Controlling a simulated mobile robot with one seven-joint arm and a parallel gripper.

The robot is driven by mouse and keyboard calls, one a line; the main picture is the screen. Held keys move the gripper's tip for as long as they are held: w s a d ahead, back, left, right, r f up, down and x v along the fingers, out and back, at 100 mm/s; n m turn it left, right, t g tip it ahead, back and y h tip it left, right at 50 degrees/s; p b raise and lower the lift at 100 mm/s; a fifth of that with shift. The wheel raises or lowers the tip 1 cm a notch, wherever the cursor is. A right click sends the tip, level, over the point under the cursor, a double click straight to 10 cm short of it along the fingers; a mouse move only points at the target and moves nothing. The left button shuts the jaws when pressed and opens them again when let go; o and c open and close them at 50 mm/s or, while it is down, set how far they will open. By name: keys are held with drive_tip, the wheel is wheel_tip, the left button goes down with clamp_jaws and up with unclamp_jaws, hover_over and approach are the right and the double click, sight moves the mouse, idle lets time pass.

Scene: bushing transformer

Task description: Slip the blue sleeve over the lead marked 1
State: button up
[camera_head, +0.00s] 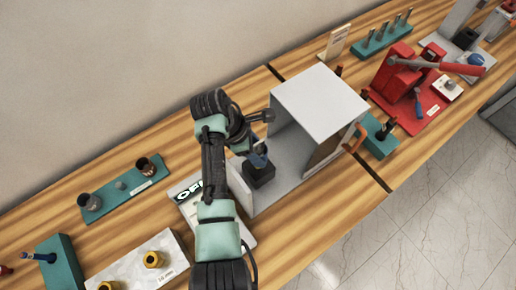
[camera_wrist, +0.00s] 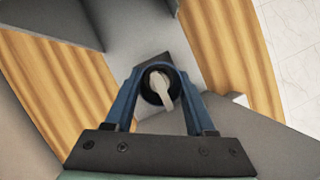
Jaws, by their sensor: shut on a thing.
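My gripper (camera_wrist: 160,84) is shut on the blue sleeve (camera_wrist: 148,96), which shows as a dark blue ring between its fingertips in the wrist view. A pale lead (camera_wrist: 163,92) with a bent end shows within the ring's opening. I cannot tell how far the sleeve sits around it, and no mark 1 is readable. In the head view my gripper (camera_head: 258,155) is at the open front of a grey box (camera_head: 315,97), just above a dark block (camera_head: 261,174) on the box's floor. My arm hides part of this spot.
The grey box's roof and walls stand close to my gripper. An orange handle (camera_head: 356,138) is on its right side. A teal rack with cups (camera_head: 124,186) and a white block (camera_head: 142,266) stand to the left. A red press (camera_head: 405,80) stands to the right.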

drive_tip(key=o, duration=1.4)
drive_tip(key=v, duration=1.3)
drive_tip(key=shift+d, duration=0.1)
